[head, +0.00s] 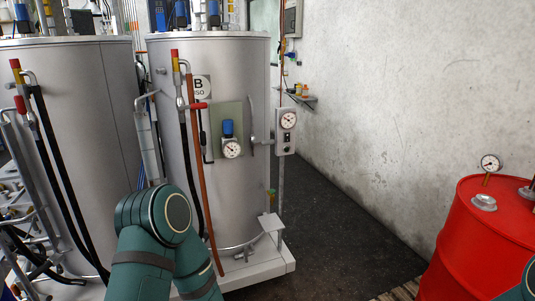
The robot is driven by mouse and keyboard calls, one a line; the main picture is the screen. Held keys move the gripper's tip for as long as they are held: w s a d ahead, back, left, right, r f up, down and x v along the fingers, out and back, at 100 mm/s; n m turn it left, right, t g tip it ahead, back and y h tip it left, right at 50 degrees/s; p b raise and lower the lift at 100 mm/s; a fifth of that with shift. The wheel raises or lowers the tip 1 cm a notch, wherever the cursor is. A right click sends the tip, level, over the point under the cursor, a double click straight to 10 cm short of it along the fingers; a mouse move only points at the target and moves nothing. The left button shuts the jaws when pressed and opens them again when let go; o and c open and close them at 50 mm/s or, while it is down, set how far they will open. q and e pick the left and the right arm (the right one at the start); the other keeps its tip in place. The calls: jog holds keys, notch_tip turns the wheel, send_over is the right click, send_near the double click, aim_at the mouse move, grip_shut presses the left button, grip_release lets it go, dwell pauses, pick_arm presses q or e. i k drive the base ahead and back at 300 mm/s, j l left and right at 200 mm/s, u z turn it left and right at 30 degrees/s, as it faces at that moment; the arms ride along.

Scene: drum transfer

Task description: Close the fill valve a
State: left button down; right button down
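Two steel tanks stand at the left and centre. The right tank (230,75) carries a label plate (202,86) reading "B" and "ISO"; no label shows on the left tank (85,90). A red valve handle (20,103) sits on piping at the left tank's front. Another red handle (199,105) sticks out to the right on tank B's piping. I cannot tell which of these is fill valve a, nor whether either is closed. My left arm rises in front of the tanks, covering part of their lower fronts. Neither gripper is in view.
A gauge box (286,130) stands at tank B's right, above a small step plate (271,223). A red drum (482,235) with a gauge (490,163) stands at the right. Dark floor matting (340,225) between them is clear. Hoses hang before both tanks.

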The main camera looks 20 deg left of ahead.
aim_at(19, 101)
jog(key=i+j+u, duration=0.1)
jog(key=i+u, duration=0.55)
jog(key=u, duration=0.15)
jog(key=i+u, duration=0.4)
jog(key=k+l, duration=0.05)
jog(key=k, duration=0.05)
